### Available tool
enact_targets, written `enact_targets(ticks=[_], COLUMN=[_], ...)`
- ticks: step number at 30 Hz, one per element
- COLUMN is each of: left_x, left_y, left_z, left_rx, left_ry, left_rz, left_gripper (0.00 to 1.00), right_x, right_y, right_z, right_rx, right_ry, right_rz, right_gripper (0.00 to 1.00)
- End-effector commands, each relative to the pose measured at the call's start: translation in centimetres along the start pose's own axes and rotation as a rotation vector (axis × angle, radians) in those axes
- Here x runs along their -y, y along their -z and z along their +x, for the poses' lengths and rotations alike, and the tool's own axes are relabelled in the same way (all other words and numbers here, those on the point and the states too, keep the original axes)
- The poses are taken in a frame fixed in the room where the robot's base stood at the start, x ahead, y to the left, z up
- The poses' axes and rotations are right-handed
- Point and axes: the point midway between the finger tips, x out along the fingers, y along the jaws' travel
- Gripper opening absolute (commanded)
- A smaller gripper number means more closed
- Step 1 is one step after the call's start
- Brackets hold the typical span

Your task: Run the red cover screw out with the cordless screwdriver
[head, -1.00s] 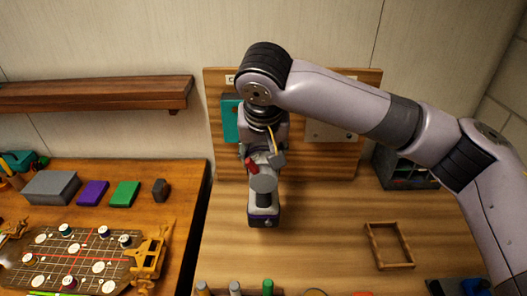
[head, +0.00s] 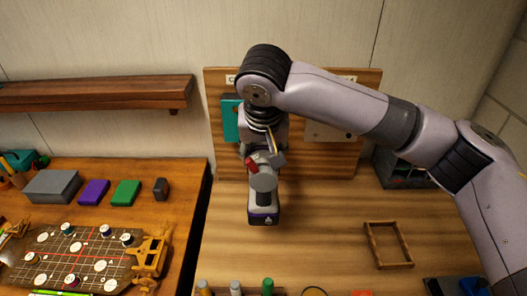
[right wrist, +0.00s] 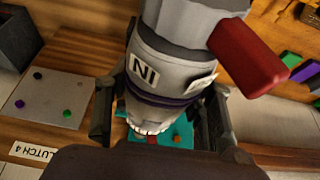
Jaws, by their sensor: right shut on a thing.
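The cordless screwdriver (head: 263,198) is grey and white with a dark purple-banded base and a red part on its side. My right gripper (right wrist: 162,112) is shut around its body, and the screwdriver's nose points at the wall board. A teal cover (head: 231,120) is on the board behind my right wrist. In the right wrist view the teal cover (right wrist: 184,131) shows just past the screwdriver's nose. A small reddish spot shows there, but I cannot tell whether it is the red screw. The bit tip is hidden. My left gripper is not in view.
A pale plate (right wrist: 55,98) with several coloured dots sits on the board beside a "CLUTCH 4" label (right wrist: 33,152). A wooden frame (head: 388,245) lies on the bench at right. A side table at left holds coloured blocks (head: 125,193). The bench middle is clear.

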Motion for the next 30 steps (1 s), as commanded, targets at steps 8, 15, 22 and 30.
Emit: enact_targets(ticks=[8,15,22,30], left_x=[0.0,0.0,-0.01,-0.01], left_y=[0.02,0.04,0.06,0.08], left_z=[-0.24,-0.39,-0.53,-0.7], left_rx=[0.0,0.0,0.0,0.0], left_ry=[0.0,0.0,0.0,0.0], left_rz=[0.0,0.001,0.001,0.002], left_gripper=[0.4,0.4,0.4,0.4], right_x=[0.06,0.07,0.07,0.06], right_y=[0.4,0.58,0.76,0.98], right_z=[-0.14,-0.07,0.01,0.1], right_rx=[-0.005,-0.005,-0.004,-0.004], right_ry=[0.003,0.003,0.003,0.003], right_rz=[0.001,0.001,0.001,0.001], right_gripper=[0.0,0.0,0.0,0.0])
